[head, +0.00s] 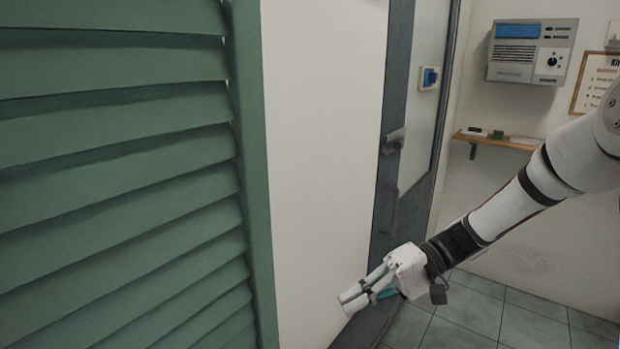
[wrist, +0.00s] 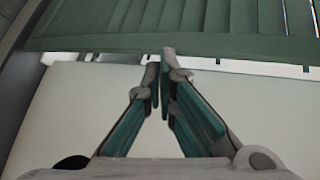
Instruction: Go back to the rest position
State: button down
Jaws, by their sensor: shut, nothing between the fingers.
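My gripper (head: 352,299) is at the end of my arm, which reaches in from the right in the head view. It is in front of the lower part of a white panel and the grey door frame, and it holds nothing. In the wrist view my gripper (wrist: 164,72) shows its two teal-padded fingers close together at the tips. Beyond the fingertips there is the white panel (wrist: 70,110) and the edge of a green louvered shutter (wrist: 150,42).
The green louvered shutter (head: 120,170) fills the left of the head view, beside the white panel (head: 325,150). A grey door with a handle (head: 393,140) stands behind. A wall unit (head: 530,52) and a small wooden shelf (head: 497,141) are at right. Tiled floor (head: 480,315) is open below my arm.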

jog(key=s+d+r+m+t+h, duration=0.1)
jog(key=s+d+r+t+h, duration=0.3)
jog(key=s, duration=0.4)
jog(key=s+d+r+m+t+h, duration=0.1)
jog(key=s+d+r+t+h, duration=0.4)
jog(key=s+r+h, duration=0.3)
jog(key=shift+s+d+r+h, duration=0.45)
jog(key=shift+d+h, duration=0.15)
jog(key=shift+d, duration=0.2)
